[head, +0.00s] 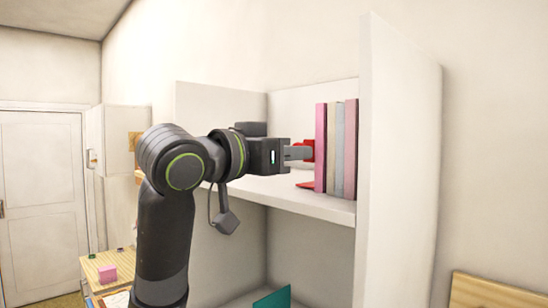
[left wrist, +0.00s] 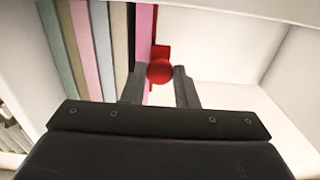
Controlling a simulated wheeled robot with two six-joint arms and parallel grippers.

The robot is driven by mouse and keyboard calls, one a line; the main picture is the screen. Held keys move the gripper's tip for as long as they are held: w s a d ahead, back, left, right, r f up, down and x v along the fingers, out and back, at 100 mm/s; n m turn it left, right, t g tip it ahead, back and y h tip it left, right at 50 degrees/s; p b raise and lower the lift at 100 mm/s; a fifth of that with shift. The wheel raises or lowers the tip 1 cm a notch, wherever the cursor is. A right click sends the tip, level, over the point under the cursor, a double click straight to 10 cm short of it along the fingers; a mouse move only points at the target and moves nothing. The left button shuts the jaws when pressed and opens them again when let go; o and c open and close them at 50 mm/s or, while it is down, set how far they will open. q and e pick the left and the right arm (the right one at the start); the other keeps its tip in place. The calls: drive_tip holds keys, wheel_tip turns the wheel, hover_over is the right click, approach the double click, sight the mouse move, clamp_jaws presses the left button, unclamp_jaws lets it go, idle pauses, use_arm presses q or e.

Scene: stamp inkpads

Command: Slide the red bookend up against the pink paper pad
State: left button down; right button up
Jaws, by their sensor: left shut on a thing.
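The red bookend (head: 310,150) stands on the upper shelf, with its flat red foot (head: 305,185) on the shelf board. The pink paper pad (head: 320,148) stands upright just to its right, at the near end of a row. In the left wrist view the bookend's round red knob (left wrist: 160,71) sits between the fingers, and the pink pad (left wrist: 144,42) is right beside the red upright. Any small gap between them cannot be told. My left gripper (head: 303,152) is shut on the knob; it also shows in the left wrist view (left wrist: 160,84). My right gripper is out of view.
Grey, tan and pink upright items (head: 337,148) continue the row to the white side panel (head: 400,160). The shelf board (head: 275,190) is free to the left of the bookend. A teal item (head: 272,298) stands below. A wooden desk (head: 110,265) is at lower left.

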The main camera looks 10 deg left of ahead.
use_arm(q)
drive_tip(key=shift+s+d, duration=0.3)
drive_tip(key=shift+d, duration=0.15)
drive_tip(key=shift+a, duration=0.1)
drive_tip(key=c, duration=1.1)
unclamp_jaws()
drive_tip(key=shift+c, duration=0.2)
drive_tip(key=shift+s+a, duration=0.1)
drive_tip(key=shift+s, duration=0.05)
drive_tip(key=b+v, duration=0.8)
drive_tip(key=v, duration=0.9)
drive_tip(key=shift+b, duration=0.35)
